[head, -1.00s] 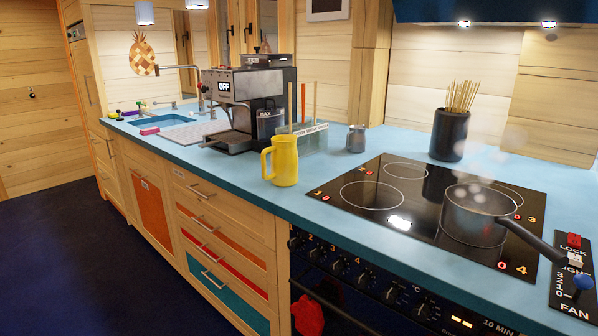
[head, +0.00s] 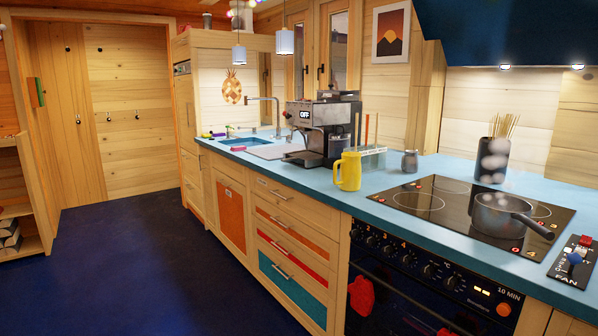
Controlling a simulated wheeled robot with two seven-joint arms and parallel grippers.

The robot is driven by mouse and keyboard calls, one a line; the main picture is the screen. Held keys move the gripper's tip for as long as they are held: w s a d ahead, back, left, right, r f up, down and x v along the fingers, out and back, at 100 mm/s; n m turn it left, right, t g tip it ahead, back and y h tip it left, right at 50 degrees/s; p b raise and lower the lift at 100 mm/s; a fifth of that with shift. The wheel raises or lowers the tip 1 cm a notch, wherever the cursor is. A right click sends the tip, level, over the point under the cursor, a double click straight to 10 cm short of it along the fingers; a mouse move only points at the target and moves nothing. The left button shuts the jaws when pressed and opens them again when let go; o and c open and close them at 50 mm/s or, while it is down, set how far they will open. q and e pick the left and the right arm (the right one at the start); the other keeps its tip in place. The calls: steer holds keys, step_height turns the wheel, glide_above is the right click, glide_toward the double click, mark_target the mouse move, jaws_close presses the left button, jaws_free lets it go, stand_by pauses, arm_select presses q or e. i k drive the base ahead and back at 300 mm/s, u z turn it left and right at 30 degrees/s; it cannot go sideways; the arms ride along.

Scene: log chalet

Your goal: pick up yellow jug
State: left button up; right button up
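The yellow jug (head: 350,171) stands upright on the blue countertop (head: 378,184), near its front edge. Its handle points to the left. It is between the coffee machine and the stove. Neither of my grippers shows in the head view, and nothing touches the jug.
A coffee machine (head: 325,130) stands behind and left of the jug. A small grey jar (head: 409,161) is to its right. A steaming pot (head: 503,215) sits on the black cooktop (head: 440,197). The dark floor (head: 130,265) in front of the drawers is clear.

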mark_target(350, 169)
steer(key=u, duration=0.6)
steer(key=i, duration=2.05)
steer(key=z, duration=1)
